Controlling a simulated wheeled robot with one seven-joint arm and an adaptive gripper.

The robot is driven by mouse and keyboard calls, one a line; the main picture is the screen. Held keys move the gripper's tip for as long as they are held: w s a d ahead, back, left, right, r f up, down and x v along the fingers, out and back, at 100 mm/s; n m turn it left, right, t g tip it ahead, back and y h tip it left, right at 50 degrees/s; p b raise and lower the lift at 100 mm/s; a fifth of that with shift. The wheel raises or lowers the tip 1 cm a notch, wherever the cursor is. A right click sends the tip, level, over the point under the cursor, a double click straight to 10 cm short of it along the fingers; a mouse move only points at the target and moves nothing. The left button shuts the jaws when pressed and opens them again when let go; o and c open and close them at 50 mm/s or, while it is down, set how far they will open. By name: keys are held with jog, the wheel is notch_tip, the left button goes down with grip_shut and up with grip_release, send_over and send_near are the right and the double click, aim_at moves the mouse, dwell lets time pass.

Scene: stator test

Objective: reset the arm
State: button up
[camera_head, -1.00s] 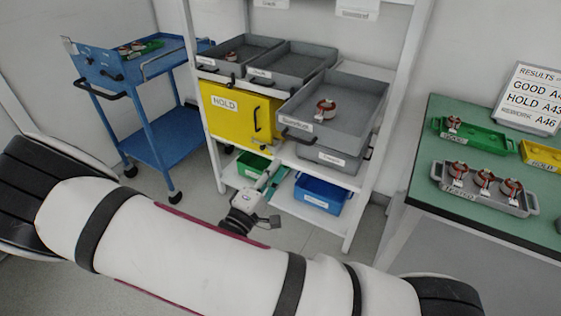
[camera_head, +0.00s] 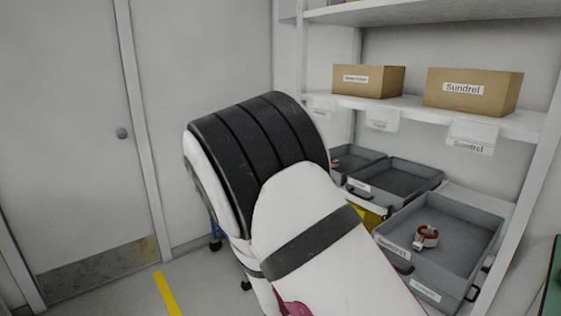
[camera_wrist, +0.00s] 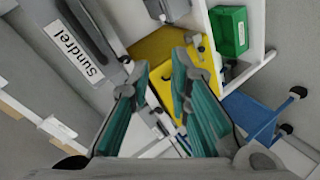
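My gripper (camera_wrist: 162,72) shows in the wrist view, its two teal-padded fingers apart with nothing between them. Beyond the fingers is the yellow bin (camera_wrist: 165,48), with the Sundrel tray (camera_wrist: 75,40) close at the left. The head view does not show my gripper; my raised white and black arm fills its middle and hides part of the rack. There, a copper-red stator (camera_head: 426,237) lies in the grey Sundrel tray (camera_head: 465,213).
Cardboard boxes (camera_head: 368,80) and (camera_head: 470,92) stand on the shelf (camera_head: 420,108) above the trays. A closed door (camera_head: 70,140) is at the left, with clear floor (camera_head: 120,290) before it. The wrist view shows a green bin (camera_wrist: 228,30) and a blue cart (camera_wrist: 250,112).

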jog(key=s+a+r+m+g+y+p, duration=0.1)
jog(key=s+a+r+y, duration=0.25)
jog(key=r, duration=0.35)
jog(key=s+a+r+y+p, duration=0.1)
jog(key=s+a+r+y, duration=0.1)
jog(key=r+y, duration=0.3)
jog(key=s+a+r+m+g+y+p, duration=0.1)
jog(key=s+a+r+y, duration=0.15)
jog(key=r, duration=0.55)
jog(key=s+d+r+g, duration=0.1)
jog(key=s+d+r, duration=0.1)
jog(key=s, duration=0.5)
jog(key=s+d+r+m+g+h+p, duration=0.1)
jog(key=s+d+r, duration=0.2)
jog(key=s+d, duration=0.2)
jog(key=s+d+r+g+h+p, duration=0.1)
jog(key=s+d+r, duration=0.2)
jog(key=s, duration=0.8)
jog(key=shift+s+d+r+m, duration=0.25)
jog(key=shift+d+m, duration=0.1)
jog(key=shift+m, duration=0.05)
